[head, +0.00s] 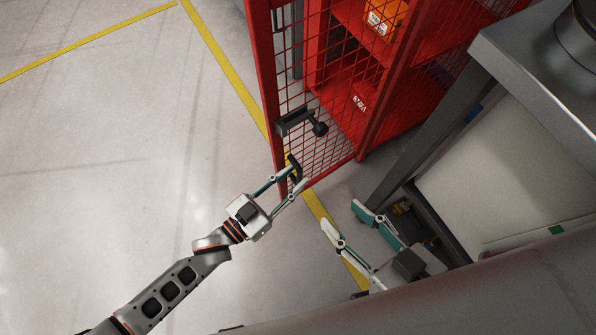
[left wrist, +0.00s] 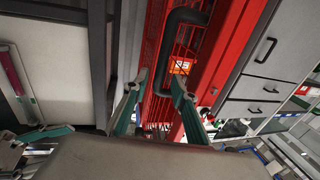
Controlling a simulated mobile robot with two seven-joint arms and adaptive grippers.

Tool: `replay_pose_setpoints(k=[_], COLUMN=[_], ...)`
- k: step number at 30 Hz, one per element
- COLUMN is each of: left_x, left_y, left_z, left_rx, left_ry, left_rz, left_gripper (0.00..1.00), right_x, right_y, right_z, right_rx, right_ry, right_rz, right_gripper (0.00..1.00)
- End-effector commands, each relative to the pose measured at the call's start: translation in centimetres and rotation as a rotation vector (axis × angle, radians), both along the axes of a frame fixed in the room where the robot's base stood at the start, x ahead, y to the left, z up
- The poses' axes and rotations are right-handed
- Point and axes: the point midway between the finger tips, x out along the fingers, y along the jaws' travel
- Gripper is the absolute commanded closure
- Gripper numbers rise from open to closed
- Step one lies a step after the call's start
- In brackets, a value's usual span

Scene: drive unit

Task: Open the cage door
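The red mesh cage door (head: 268,88) stands upright in the upper middle of the head view. I cannot tell whether it is ajar. In the left wrist view the handle (left wrist: 182,17) shows ahead of the spread fingers; contact cannot be told. My right gripper (head: 342,216) is open and empty, low and right of the door.
Red shelves (head: 350,88) with an orange box (head: 384,17) stand behind the mesh. A grey-framed table (head: 540,75) is close on the right. A yellow line (head: 222,62) runs along the floor, and the floor (head: 110,150) to the left is clear.

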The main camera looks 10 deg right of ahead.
Motion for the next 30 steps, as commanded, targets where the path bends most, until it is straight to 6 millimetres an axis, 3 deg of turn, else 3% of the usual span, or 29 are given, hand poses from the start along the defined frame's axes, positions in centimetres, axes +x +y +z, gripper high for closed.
replay_pose_setpoints(k=[6, 12, 18, 26, 30], left_x=[-2.4, -4.1, -4.8, -4.8, -4.5], left_y=[4.2, 6.9, 8.1, 8.2, 8.3], left_z=[-0.1, -0.1, -0.1, 0.0, 0.5], left_rx=[0.003, 0.003, 0.002, 0.001, -0.006], left_ry=[0.002, 0.002, 0.0, 0.0, 0.009], left_rz=[0.0, 0.001, 0.001, 0.001, 0.002], left_gripper=[0.73, 0.73, 0.73, 0.73, 1.0], right_x=[0.0, 0.0, 0.0, 0.0, 0.1], right_y=[0.0, 0.0, 0.0, 0.1, 0.0], right_z=[0.0, 0.0, 0.0, 0.0, 0.2], right_rx=[0.001, 0.001, 0.001, 0.002, -0.004], right_ry=[-0.001, -0.001, -0.001, -0.001, -0.005], right_rz=[-0.001, -0.001, -0.001, 0.0, 0.001], right_gripper=[0.6, 0.6, 0.6, 0.6, 0.6])
